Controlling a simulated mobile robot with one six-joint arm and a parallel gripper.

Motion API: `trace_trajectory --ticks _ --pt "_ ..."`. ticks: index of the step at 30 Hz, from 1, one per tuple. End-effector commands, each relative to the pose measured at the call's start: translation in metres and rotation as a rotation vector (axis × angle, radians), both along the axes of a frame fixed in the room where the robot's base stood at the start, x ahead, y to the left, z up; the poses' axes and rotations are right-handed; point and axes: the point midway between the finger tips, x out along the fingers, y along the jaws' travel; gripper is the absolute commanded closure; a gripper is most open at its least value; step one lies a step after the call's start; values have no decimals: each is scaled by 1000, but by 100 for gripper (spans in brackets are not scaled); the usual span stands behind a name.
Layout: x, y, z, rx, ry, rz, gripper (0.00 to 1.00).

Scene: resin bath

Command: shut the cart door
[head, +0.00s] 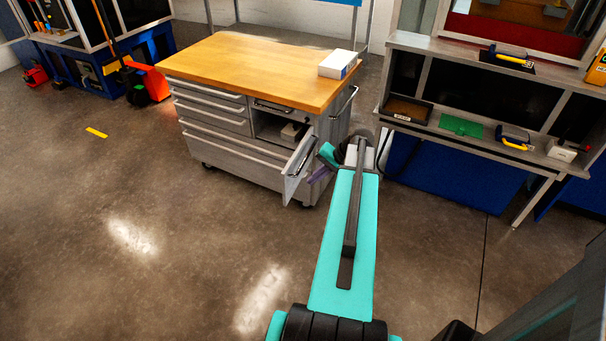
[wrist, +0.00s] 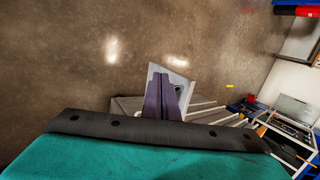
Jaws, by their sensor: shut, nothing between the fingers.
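The grey metal cart (head: 225,152) has a wooden top, drawers on the left and an open compartment on the right of its front. Its small door (head: 299,170) stands open, swung out from the front's right side, with a handle on its face. My gripper (head: 318,175) is shut and empty, just right of the door. In the wrist view the purple fingers (wrist: 162,98) are together and overlap the pale door panel (wrist: 184,90). I cannot tell whether they touch it. My arm hides part of the cart's right side.
A white box (head: 338,64) lies on the cart top. Small items sit in the open compartment (head: 272,127). A workbench (head: 465,135) with tools stands to the right, close to my arm. The floor (head: 130,215) in front of the cart is clear.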

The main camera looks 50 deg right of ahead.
Motion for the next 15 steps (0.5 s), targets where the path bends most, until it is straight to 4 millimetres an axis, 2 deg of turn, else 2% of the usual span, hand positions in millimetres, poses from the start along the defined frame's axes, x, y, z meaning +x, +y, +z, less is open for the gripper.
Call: trace_trajectory --ticks 1,6,9,15 --pt "-7 -16 14 -5 -17 -27 100" --pt "-24 -47 41 -14 -61 -84 100" --pt "-29 -56 50 -16 -73 -99 100" --pt "-31 -58 52 -17 -77 -105 100"
